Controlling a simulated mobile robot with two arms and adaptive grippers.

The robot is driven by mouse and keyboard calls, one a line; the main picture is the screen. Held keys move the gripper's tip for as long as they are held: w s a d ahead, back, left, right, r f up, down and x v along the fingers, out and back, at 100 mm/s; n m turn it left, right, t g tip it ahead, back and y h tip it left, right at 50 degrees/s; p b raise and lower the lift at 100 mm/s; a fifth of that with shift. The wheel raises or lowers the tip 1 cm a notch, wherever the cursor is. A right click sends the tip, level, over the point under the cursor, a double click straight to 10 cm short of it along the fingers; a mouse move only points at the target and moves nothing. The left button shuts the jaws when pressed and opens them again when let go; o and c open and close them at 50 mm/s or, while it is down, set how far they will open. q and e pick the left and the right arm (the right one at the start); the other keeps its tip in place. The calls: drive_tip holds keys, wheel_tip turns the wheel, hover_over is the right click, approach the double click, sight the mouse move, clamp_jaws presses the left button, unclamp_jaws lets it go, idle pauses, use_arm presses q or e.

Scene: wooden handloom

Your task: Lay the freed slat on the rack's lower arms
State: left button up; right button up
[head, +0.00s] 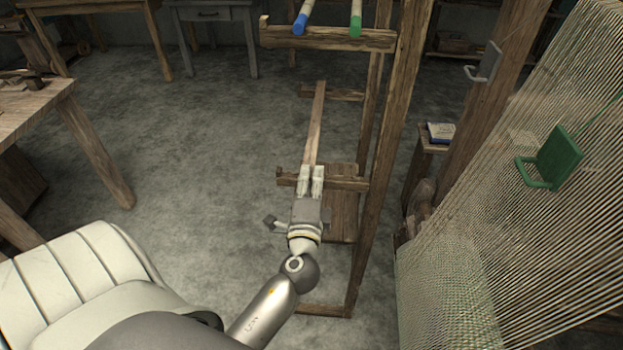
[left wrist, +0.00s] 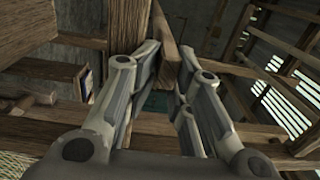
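The slat (head: 315,125) is a long, thin piece of pale wood. In the head view it reaches from the rack's near lower arm (head: 350,184) to the far lower arm (head: 345,94) and overlaps both. I cannot tell whether its underside touches them. My left gripper (head: 312,170) is at the slat's near end, above the near arm, with one finger on each side and closed on the wood. The left wrist view shows the slat (left wrist: 166,35) between the fingers (left wrist: 168,62). My right gripper is out of view.
The rack's upper arm (head: 330,38) carries sticks with blue and green ends. A tall rack post (head: 388,150) stands right of the slat. The loom's warp threads (head: 510,210) fill the right side. A workbench (head: 30,105) is at left, with clear floor (head: 200,130) between.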

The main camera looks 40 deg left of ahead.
use_arm(q)
drive_tip(key=shift+o, duration=0.3)
drive_tip(key=shift+f, duration=0.15)
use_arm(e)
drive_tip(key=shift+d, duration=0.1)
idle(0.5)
use_arm(q)
drive_tip(key=v, duration=1.2)
drive_tip(key=s+d+f+g+h, duration=0.2)
drive_tip(key=f, duration=0.9)
drive_tip(key=s+d+f+g+h, duration=0.2)
drive_tip(key=f+g+h, duration=0.1)
drive_tip(key=f, duration=0.8)
drive_tip(key=s+d+f+g+h, duration=0.2)
drive_tip(key=f, duration=0.9)
use_arm(e)
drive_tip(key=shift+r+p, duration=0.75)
drive_tip(key=shift+p, duration=0.05)
use_arm(q)
drive_tip(key=s+a+f+n+g+h, duration=0.2)
drive_tip(key=s+f+n+g, duration=0.5)
drive_tip(key=s+f, duration=1.3)
drive_tip(key=s+n, duration=0.2)
drive_tip(key=s, duration=0.2)
drive_tip(key=shift+a+g+h, duration=0.3)
drive_tip(key=shift+h, duration=0.1)
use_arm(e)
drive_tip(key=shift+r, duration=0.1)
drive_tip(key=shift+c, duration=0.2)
